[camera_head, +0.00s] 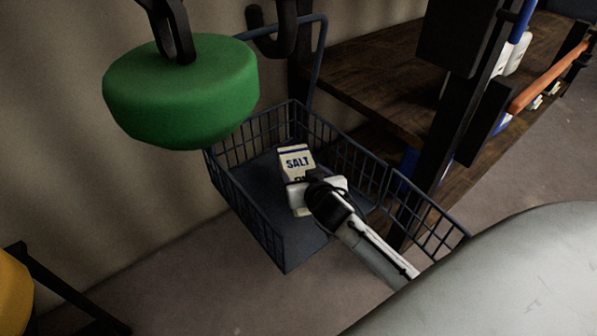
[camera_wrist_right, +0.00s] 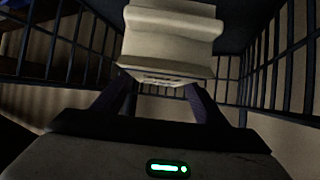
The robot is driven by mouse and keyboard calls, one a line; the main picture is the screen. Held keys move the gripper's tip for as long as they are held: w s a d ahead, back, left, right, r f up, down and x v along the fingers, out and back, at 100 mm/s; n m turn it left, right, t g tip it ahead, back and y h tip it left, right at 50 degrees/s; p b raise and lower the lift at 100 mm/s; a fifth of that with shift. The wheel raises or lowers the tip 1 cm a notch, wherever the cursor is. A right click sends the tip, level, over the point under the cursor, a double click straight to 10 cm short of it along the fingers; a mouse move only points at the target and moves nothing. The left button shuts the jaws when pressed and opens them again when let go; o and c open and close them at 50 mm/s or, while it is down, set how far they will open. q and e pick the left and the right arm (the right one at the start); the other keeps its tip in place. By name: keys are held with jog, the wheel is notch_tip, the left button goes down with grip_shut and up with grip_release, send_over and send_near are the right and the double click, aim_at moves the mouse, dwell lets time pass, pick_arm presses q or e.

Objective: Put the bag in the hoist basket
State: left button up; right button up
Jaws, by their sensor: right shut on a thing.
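The bag (camera_head: 296,163) is a cream packet with "SALT" printed on it in dark blue. It is inside the dark wire hoist basket (camera_head: 249,217), seen from above in the head view. My right gripper (camera_head: 309,190) reaches into the basket from the lower right and is shut on the bag. In the right wrist view the bag (camera_wrist_right: 172,35) is held between the two dark fingers (camera_wrist_right: 155,100), with basket bars on both sides. Whether the bag touches the basket floor is hard to tell. My left gripper is not in view.
A green round weight (camera_head: 182,95) hangs by a dark hook at the upper left, near the basket. A wooden shelf (camera_head: 385,75) stands behind and right of the basket. A mesh flap (camera_head: 425,218) juts from the basket's right side. A yellow object (camera_head: 12,295) is at the lower left.

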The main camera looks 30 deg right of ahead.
jog(key=shift+w+f+b, duration=0.15)
jog(key=shift+f+b, duration=0.35)
jog(key=shift+f, duration=2.3)
jog(key=o, duration=1.5)
jog(key=shift+f, duration=0.4)
jog(key=o, duration=0.4)
jog(key=shift+o, duration=0.2)
jog(key=shift+r, duration=0.15)
jog(key=shift+s+a+r, duration=0.15)
jog(key=shift+s, duration=0.15)
jog(key=p+v, duration=0.1)
jog(key=v, duration=1)
jog(key=shift+s, duration=0.3)
jog(key=shift+r, duration=0.1)
